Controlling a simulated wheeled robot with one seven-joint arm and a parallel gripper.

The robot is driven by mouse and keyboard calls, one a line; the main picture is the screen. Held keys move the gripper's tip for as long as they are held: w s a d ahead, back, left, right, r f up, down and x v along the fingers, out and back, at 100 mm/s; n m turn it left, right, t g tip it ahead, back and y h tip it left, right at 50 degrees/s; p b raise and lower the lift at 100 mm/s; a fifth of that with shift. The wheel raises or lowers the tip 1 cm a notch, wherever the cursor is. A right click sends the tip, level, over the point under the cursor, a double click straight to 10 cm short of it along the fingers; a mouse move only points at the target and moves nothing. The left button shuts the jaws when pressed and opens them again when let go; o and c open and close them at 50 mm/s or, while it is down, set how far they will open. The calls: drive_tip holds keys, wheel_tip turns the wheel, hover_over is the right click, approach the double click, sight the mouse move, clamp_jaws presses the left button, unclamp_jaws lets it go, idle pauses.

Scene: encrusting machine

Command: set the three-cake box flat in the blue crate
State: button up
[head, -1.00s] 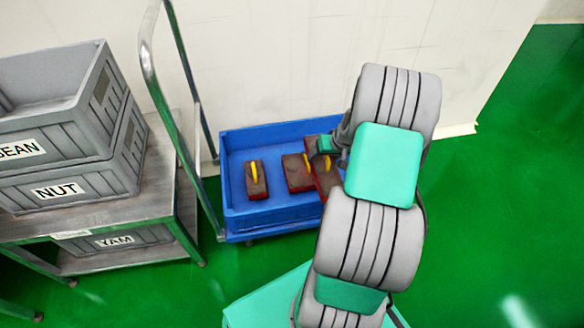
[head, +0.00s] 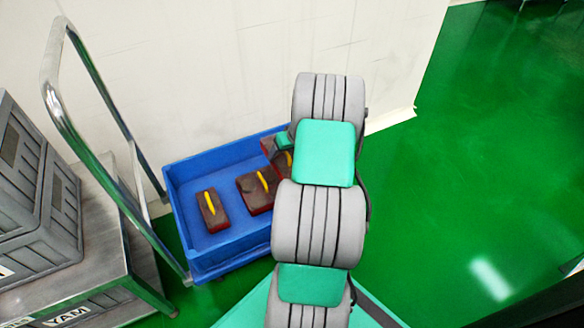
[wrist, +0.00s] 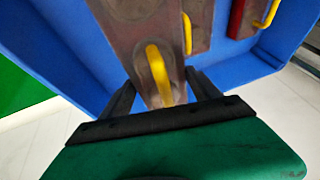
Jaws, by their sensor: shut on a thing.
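My gripper (head: 284,142) is at the right part of the blue crate (head: 178,192), seen past my arm. In the wrist view its two fingers (wrist: 160,80) are on either side of the yellow handle (wrist: 157,68) of a long brown-topped box (wrist: 133,35), which I take to be the three-cake box. The gripper is shut on it. In the head view this box (head: 268,146) shows only in part, at the crate's far right, with my arm hiding the rest. I cannot tell whether it touches the crate floor or lies level.
Two more brown-topped red boxes with yellow handles lie in the crate, one at left (head: 213,211) and one in the middle (head: 254,195), close beside the held box. A metal trolley (head: 118,262) with grey crates (head: 35,185) stands left. A pale wall (head: 215,60) rises behind.

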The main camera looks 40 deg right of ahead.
drive_tip(key=d+f+b, duration=0.1)
drive_tip(key=d+f, duration=0.1)
drive_tip(key=f, duration=0.1)
drive_tip(key=d+f+b, duration=0.2)
drive_tip(key=f, duration=0.1)
drive_tip(key=d+f+b, duration=0.2)
drive_tip(key=f, duration=0.1)
drive_tip(key=shift+w+d+f, duration=0.2)
drive_tip(key=shift+w+f, duration=0.05)
drive_tip(key=shift+f, duration=0.15)
drive_tip(key=shift+r, duration=0.1)
drive_tip(key=shift+f, duration=0.6)
drive_tip(key=o, duration=1.4)
drive_tip(key=shift+r, duration=0.1)
